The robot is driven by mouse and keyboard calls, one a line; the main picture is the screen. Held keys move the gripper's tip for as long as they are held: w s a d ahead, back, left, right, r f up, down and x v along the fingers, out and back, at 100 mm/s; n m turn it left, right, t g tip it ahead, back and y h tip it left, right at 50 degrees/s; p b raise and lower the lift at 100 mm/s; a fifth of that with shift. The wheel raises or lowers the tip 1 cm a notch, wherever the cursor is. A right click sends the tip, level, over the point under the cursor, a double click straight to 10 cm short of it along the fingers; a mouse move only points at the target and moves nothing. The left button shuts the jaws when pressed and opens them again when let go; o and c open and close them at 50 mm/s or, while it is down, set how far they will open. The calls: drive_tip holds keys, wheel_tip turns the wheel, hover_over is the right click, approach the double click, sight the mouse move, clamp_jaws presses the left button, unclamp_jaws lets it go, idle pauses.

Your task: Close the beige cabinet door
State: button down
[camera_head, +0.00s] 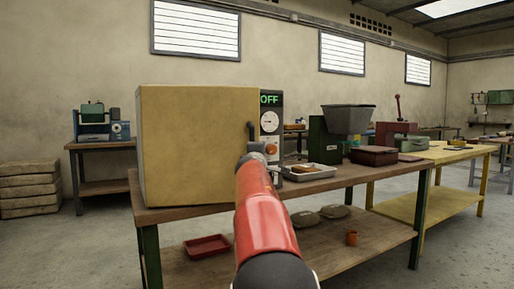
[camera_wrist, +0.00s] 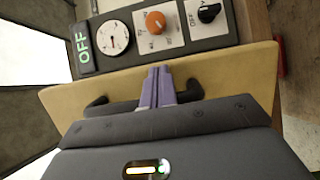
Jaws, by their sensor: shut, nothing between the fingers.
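The beige cabinet (camera_head: 192,145) stands on the near workbench, its wide door face towards me in the head view. A dark bar handle (camera_head: 252,132) is near the door's right edge. In the wrist view the beige door (camera_wrist: 245,80) lies beside the grey control panel, with the handle (camera_wrist: 193,91) on it. My gripper (camera_wrist: 156,72) has its purple fingers together, empty, in front of the handle's middle, with tips at the door face. Contact is unclear. In the head view my red arm hides the fingers. I cannot tell whether a gap remains behind the door.
The control panel (camera_head: 270,122) reads OFF. To its right on the workbench (camera_head: 345,176) are a metal tray (camera_head: 309,173) and a machine with a grey hopper (camera_head: 348,119). A red tray (camera_head: 207,246) lies on the lower shelf.

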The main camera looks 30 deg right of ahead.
drive_tip(key=w+d+p, duration=0.2)
drive_tip(key=w+p, duration=0.1)
drive_tip(key=w, duration=0.3)
drive_tip(key=shift+w+p, duration=0.25)
drive_tip(key=shift+p, duration=0.05)
